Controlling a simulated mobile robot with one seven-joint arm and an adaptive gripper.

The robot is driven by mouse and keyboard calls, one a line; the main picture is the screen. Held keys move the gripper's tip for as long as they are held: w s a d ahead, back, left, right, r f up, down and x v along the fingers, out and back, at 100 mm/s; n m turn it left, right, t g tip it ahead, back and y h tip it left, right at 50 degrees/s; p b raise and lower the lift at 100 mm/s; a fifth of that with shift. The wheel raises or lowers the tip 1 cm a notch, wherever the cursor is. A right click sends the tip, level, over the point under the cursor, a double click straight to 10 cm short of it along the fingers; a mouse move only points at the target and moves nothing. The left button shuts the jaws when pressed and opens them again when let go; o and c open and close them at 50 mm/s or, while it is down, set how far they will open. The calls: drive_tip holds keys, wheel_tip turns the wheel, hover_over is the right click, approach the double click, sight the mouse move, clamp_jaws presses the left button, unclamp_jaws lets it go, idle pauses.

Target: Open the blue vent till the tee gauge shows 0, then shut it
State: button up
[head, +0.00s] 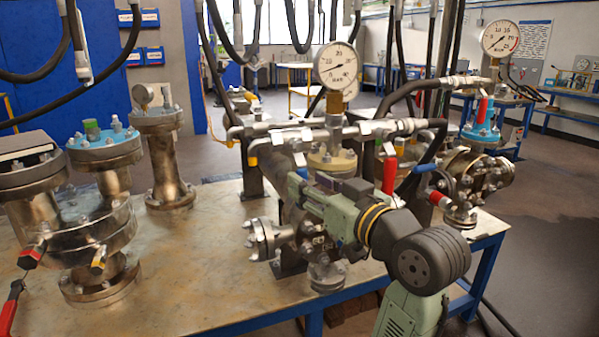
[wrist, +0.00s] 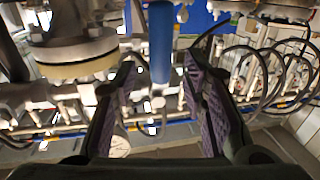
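The middle dial gauge (head: 338,66) stands upright above the pipework over a cream flange (head: 333,160); its needle points to the lower left, its exact reading too small to tell. A second gauge (head: 500,38) stands at the right over a blue flange. A blue handle (head: 425,168) shows behind my arm in the head view. In the wrist view a blue handle (wrist: 160,42) hangs upright ahead of and between the fingertips; I cannot tell if it is the same one. My gripper (wrist: 160,75) is open, with nothing held. Its fingertips are hidden in the head view.
A red handle (head: 390,175) stands close to my wrist. Black hoses hang over the pipework. Another flanged vessel (head: 95,205) and a slim column (head: 165,155) stand at the left.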

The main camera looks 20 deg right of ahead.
drive_tip(key=shift+p+x, duration=0.3)
drive_tip(key=shift+x, duration=1.45)
drive_tip(key=shift+c, duration=0.6)
clamp_jaws()
